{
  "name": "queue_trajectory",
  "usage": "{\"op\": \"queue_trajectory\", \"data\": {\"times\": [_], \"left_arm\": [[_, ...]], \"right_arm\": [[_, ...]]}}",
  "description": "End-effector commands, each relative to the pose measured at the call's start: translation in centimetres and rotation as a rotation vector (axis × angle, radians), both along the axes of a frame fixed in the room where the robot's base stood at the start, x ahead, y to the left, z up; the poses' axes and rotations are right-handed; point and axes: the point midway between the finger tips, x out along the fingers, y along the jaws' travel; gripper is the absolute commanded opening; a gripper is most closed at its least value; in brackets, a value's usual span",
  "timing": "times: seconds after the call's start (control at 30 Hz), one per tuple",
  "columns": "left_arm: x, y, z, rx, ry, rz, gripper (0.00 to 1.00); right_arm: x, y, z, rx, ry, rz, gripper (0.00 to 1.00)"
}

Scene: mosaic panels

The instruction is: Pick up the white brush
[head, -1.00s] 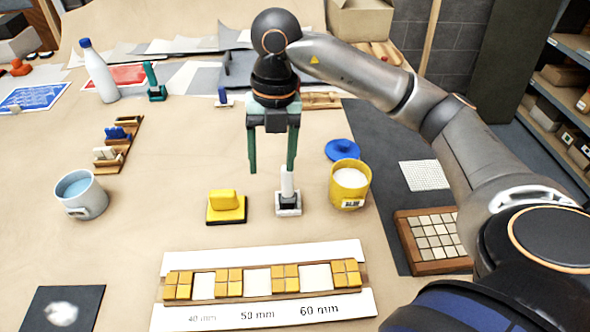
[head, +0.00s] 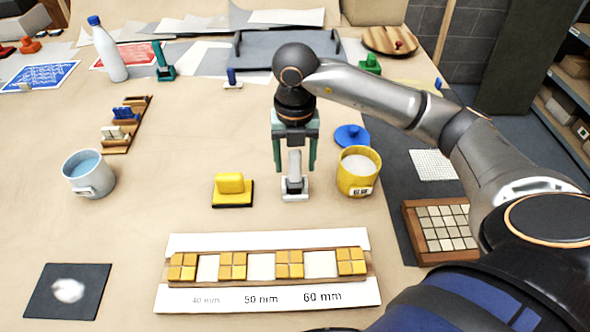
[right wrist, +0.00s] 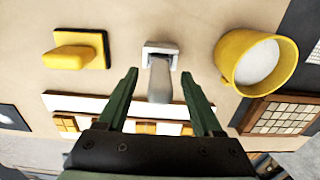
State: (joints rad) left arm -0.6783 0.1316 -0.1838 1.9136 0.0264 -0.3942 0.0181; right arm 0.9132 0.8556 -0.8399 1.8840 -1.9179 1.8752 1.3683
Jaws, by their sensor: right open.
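The white brush (head: 295,186) stands upright on the table, its pale handle up and its block base on a white plate. In the right wrist view the brush (right wrist: 160,72) lies between and ahead of the fingertips. My right gripper (head: 294,168) is open and points down over the brush, with one green finger on each side of the handle. It also shows in the right wrist view (right wrist: 160,78), and no finger visibly touches the brush. My left gripper is not in view.
A yellow block tool (head: 230,187) stands left of the brush and a yellow cup (head: 373,184) close on its right. A blue lid (head: 352,135) lies behind the cup.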

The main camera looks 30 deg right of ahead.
Motion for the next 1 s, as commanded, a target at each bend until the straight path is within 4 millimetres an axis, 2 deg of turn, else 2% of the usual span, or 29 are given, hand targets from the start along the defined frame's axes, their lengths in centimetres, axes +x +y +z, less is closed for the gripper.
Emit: {"op": "queue_trajectory", "data": {"times": [0.1, 0.2, 0.47, 1.0], "left_arm": [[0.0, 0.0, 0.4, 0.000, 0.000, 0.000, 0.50], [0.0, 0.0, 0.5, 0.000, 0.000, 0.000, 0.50], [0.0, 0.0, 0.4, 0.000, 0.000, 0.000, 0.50], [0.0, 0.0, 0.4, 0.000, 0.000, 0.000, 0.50]], "right_arm": [[-0.1, 0.0, -1.7, -0.001, 0.003, -0.002, 0.68], [-0.1, 0.0, -2.6, 0.001, 0.001, -0.001, 0.68], [0.0, 0.0, -2.8, 0.000, 0.000, -0.001, 0.66], [0.0, 0.0, -2.8, 0.001, -0.001, -0.001, 0.06]]}}
